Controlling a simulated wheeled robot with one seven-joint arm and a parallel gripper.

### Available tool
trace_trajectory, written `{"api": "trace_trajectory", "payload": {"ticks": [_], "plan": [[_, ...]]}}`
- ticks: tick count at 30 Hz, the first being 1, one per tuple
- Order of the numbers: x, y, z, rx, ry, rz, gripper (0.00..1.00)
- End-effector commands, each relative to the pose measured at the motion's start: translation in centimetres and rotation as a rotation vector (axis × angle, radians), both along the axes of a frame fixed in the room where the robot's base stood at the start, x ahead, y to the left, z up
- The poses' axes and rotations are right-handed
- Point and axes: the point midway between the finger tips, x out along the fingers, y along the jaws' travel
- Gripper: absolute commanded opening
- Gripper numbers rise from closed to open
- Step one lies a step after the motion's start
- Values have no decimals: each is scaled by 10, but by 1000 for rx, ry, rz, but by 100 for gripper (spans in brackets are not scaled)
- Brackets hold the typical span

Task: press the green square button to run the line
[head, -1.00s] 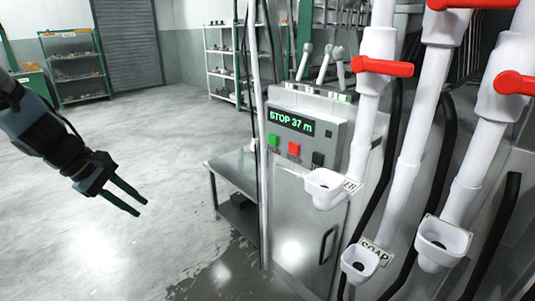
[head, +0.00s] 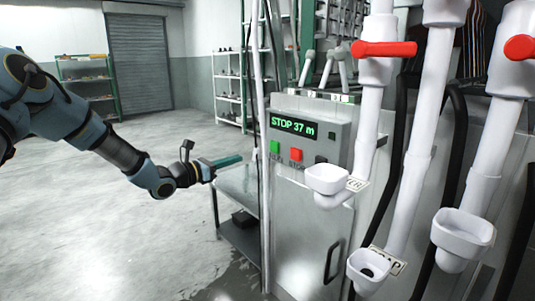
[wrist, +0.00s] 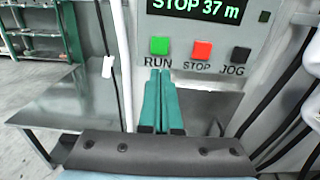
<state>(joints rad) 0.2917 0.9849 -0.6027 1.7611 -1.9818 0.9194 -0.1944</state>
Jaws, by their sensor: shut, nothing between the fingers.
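The green square button (head: 275,147) sits on the grey control panel (head: 342,140), under a display reading "STOP 37 m". In the wrist view the green button (wrist: 159,46) is labelled RUN, with the red STOP button (wrist: 202,50) and black JOG button (wrist: 241,55) to its right. My gripper (head: 238,160) is shut and empty, pointing right toward the panel. I see no contact with the button.
A thin white upright pole (head: 263,200) stands just left of the panel, between it and my arm in the head view. A metal side table (head: 235,183) stands below my gripper. White pipes with red handles (head: 385,48) and funnels fill the right side. The floor at left is clear.

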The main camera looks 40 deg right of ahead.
Motion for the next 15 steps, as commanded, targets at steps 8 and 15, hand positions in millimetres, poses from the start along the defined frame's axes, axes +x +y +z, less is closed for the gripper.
{"api": "trace_trajectory", "payload": {"ticks": [8,15], "plan": [[-1,-2,0,2,-2,-2,0],[-4,-35,1,2,-4,-6,0]]}}
